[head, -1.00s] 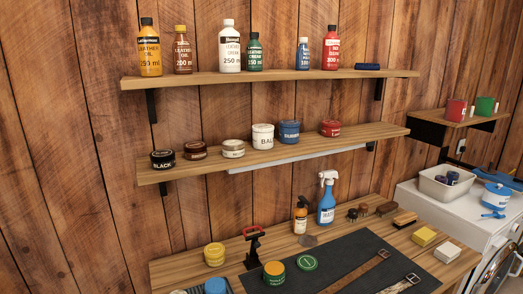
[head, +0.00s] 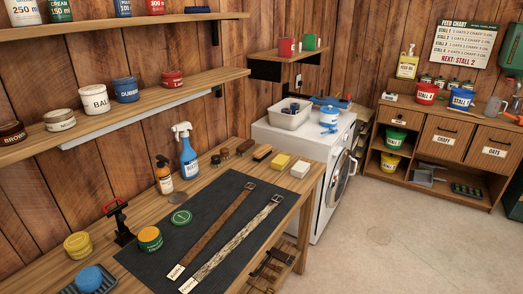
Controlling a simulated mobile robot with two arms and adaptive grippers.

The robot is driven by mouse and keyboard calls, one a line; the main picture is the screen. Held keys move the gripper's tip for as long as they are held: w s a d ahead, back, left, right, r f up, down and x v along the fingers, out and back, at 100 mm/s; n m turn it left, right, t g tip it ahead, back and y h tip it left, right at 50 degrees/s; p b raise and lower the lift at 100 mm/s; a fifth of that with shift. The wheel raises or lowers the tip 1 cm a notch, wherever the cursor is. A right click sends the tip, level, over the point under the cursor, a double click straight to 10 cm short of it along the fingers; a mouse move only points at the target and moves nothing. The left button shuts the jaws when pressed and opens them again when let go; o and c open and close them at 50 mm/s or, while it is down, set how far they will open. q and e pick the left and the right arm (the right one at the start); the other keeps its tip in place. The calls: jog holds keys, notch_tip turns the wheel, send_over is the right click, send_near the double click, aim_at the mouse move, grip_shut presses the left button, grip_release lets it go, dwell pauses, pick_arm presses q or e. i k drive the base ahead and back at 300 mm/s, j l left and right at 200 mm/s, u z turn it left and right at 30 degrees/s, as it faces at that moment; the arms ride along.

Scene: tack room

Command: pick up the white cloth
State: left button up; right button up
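A small white block-shaped item (head: 300,169) lies at the right end of the wooden workbench, beside a yellow block (head: 280,161). It may be the folded white cloth, but it is too small to tell. No other white cloth is clear to me. Neither of my grippers is in view.
A dark mat (head: 205,235) with two straps covers the bench middle. A blue spray bottle (head: 187,152) and several brushes stand behind it. A white washing machine (head: 310,150) with a grey tub (head: 291,115) stands right of the bench. The floor (head: 390,235) at right is open.

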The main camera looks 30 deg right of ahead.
aim_at(299, 171)
jog(key=z, duration=1.2)
